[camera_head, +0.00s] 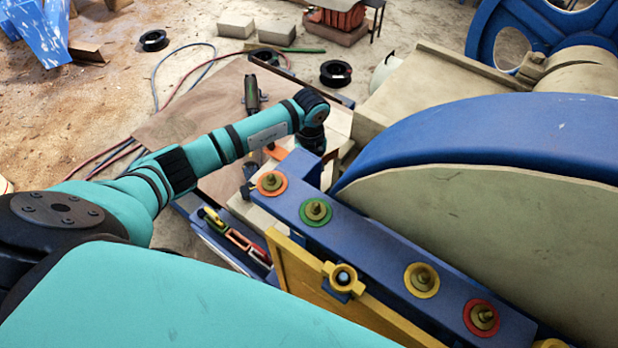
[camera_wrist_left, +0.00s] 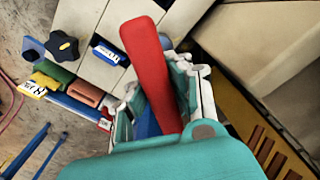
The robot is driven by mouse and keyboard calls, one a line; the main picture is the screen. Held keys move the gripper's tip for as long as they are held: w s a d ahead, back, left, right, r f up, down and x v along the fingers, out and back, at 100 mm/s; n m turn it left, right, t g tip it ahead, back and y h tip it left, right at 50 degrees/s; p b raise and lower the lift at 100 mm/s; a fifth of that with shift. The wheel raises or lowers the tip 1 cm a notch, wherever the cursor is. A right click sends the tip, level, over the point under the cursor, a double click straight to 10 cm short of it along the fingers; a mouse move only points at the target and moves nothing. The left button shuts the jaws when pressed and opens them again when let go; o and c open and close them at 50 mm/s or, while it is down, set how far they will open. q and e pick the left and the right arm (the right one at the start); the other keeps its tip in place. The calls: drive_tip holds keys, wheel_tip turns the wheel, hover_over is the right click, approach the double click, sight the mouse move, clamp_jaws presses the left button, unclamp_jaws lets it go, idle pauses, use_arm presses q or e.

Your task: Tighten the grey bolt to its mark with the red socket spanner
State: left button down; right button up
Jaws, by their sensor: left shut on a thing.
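My left gripper (camera_wrist_left: 162,92) shows in the left wrist view, its pale, teal-backed fingers shut around the red socket spanner (camera_wrist_left: 146,52). The spanner's long red handle sticks out past the fingers; its socket end is not clearly visible. In the head view my left arm reaches to the far end of a blue beam (camera_head: 385,235), and its gripper is hidden behind the wrist. Bolts stand on the beam in orange (camera_head: 271,183), green (camera_head: 316,211), yellow (camera_head: 422,280) and red (camera_head: 482,317) rings. I cannot tell which bolt is the grey one. My right gripper is not in view.
A blue-edged rack with coloured slots (camera_head: 237,239) stands left of the beam. A black knob (camera_wrist_left: 62,45) and labelled blocks lie near the gripper in the wrist view. The large blue-rimmed wheel (camera_head: 480,135) fills the right side. A yellow bracket (camera_head: 343,278) juts from the beam.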

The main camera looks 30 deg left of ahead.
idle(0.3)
use_arm(q)
drive_tip(key=shift+m+b, duration=0.3)
drive_tip(key=shift+m, duration=0.2)
drive_tip(key=shift+m+b, duration=1)
drive_tip(key=shift+m, duration=1.4)
drive_tip(key=shift+m+b, duration=0.3)
drive_tip(key=shift+m, duration=0.2)
drive_tip(key=shift+m+b, duration=1.25)
drive_tip(key=shift+m, duration=1.25)
